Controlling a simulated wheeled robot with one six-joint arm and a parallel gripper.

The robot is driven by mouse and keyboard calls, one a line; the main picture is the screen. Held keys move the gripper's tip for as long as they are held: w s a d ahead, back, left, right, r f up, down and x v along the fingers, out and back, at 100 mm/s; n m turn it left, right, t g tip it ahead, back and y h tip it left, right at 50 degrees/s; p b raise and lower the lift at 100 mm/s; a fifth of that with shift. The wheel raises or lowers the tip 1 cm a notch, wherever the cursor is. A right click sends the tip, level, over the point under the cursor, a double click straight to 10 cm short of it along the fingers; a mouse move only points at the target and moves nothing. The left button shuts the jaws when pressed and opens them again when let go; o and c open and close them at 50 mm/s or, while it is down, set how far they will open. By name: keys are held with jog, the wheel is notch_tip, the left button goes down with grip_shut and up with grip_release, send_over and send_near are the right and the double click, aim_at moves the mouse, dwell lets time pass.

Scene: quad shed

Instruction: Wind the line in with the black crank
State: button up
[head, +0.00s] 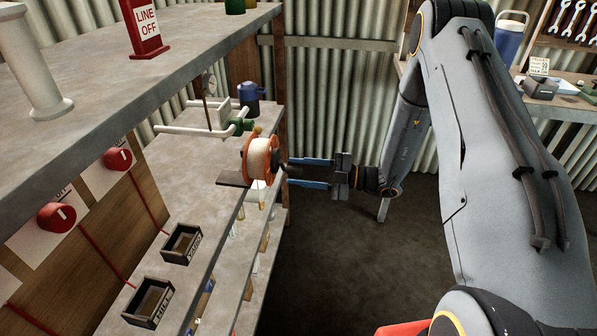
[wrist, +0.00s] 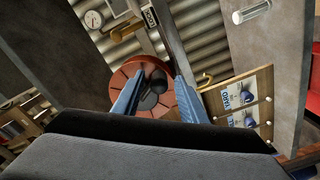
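The line reel (head: 258,158), with orange flanges and pale line, is mounted at the edge of the shelf unit's lower bench. In the wrist view its orange-brown face (wrist: 121,82) is seen nearly head-on. The black crank (head: 280,170) sticks out from the reel's right side; its dark knob also shows in the wrist view (wrist: 158,79). My gripper (head: 290,172) points left at the crank. Its two blue fingers also show in the wrist view (wrist: 160,77), spread apart with the knob between or just beyond the tips. I see no clear contact with either finger.
A grey upper shelf (head: 100,75) with a red "LINE OFF" sign (head: 146,27) hangs over the bench. Two small open trays (head: 181,244) (head: 150,302) lie at the front. White pipes and a green fitting (head: 240,126) stand behind the reel. Open floor lies to the right.

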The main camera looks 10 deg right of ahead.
jog(key=b+v, duration=0.2)
jog(key=v, duration=0.5)
jog(key=shift+d, duration=0.4)
jog(key=shift+s, duration=0.1)
